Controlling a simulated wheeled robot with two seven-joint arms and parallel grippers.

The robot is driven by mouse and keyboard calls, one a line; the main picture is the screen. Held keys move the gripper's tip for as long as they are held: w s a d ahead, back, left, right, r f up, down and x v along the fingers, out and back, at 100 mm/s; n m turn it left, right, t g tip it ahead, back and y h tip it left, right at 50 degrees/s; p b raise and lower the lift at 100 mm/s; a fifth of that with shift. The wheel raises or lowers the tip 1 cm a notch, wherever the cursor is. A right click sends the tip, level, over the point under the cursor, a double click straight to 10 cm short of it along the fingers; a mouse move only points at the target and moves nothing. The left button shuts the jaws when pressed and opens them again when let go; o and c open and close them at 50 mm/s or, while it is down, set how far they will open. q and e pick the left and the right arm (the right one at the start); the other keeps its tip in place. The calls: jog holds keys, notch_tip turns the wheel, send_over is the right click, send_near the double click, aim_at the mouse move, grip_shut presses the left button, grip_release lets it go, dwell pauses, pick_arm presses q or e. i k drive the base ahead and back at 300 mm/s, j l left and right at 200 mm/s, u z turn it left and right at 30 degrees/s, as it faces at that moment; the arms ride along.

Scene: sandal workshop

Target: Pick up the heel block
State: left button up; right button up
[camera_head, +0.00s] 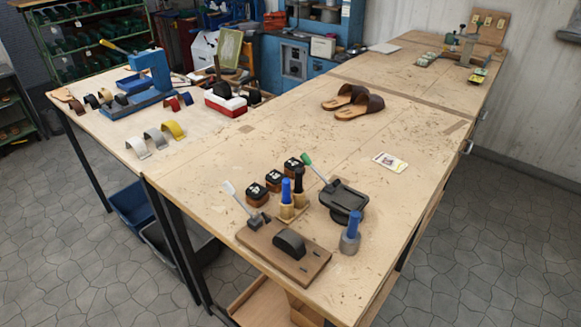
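Several small blocks with black tops, white marks and brown lower parts stand near the front of the bench: one at the left (257,194), one in the middle (274,181) and one at the back right (293,168). A black round-topped piece (289,242) sits on a brown wooden board (262,247) at the bench's front corner. I cannot tell for sure which of these is the heel block. Neither of my grippers shows in the head view.
Beside the blocks stand blue- and black-handled tools in a wooden holder (288,212), a black fixture (343,199) with a green-tipped lever, and a blue-handled tool in a grey cup (350,240). Brown sandals (353,101) lie farther back. The bench's middle is mostly clear.

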aim_at(289, 173)
jog(key=i+j+z, duration=0.25)
jog(key=j, duration=0.65)
jog(key=i+j+z, duration=0.25)
jog(key=j, duration=0.65)
jog(key=i+j+z, duration=0.1)
jog(key=j+z, duration=0.15)
jog(key=j, duration=0.7)
jog(key=j+z, duration=0.25)
jog(key=j, duration=0.75)
jog(key=i, duration=0.05)
